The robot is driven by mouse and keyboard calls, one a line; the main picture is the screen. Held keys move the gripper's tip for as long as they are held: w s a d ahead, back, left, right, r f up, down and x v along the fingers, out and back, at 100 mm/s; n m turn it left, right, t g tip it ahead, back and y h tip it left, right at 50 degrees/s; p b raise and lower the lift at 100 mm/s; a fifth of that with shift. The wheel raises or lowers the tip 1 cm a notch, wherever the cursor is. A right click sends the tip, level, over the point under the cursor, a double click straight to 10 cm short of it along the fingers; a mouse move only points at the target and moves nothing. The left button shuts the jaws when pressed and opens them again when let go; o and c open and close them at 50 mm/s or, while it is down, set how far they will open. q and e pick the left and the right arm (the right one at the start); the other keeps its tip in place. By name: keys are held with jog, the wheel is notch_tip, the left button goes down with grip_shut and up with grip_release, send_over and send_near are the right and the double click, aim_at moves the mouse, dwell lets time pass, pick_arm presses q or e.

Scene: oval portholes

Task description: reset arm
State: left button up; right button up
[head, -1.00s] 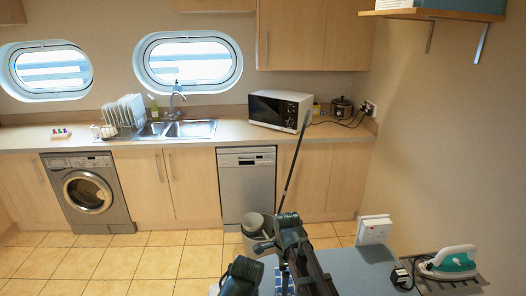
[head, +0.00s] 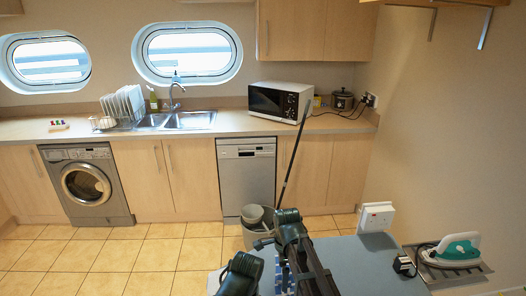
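Two dark green and black parts of my arms show at the bottom centre of the head view. One of my arm links (head: 240,274) is at the lower edge. Another of my arm links (head: 290,226) rises beside it, with a long dark bar running down to the right. I see no fingertips of either gripper, so whether they are open or hold anything is hidden.
A grey bucket (head: 254,238) with a leaning dark pole (head: 294,160) stands just beyond my arms. A grey-blue board (head: 365,262) lies right of them, with an iron (head: 456,249) at its far end. A worktop (head: 225,118) runs along the back. Tiled floor (head: 110,262) is clear at left.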

aim_at(372, 280)
notch_tip(372, 280, down, 2)
jog(key=shift+f+b, duration=0.1)
jog(key=shift+b, duration=0.6)
jog(key=d+r+p, duration=1.2)
jog(key=d, duration=0.3)
jog(key=d+f+b, duration=0.4)
jog(key=d, duration=0.1)
jog(key=d+f+b, duration=0.4)
jog(key=d, duration=0.1)
jog(key=d+f+b, duration=0.4)
jog(key=d, duration=0.1)
jog(key=shift+w+d+f+b, duration=0.1)
jog(key=shift+d+f+b, duration=0.2)
jog(key=shift+d+b, duration=0.05)
jog(key=shift+a, duration=0.1)
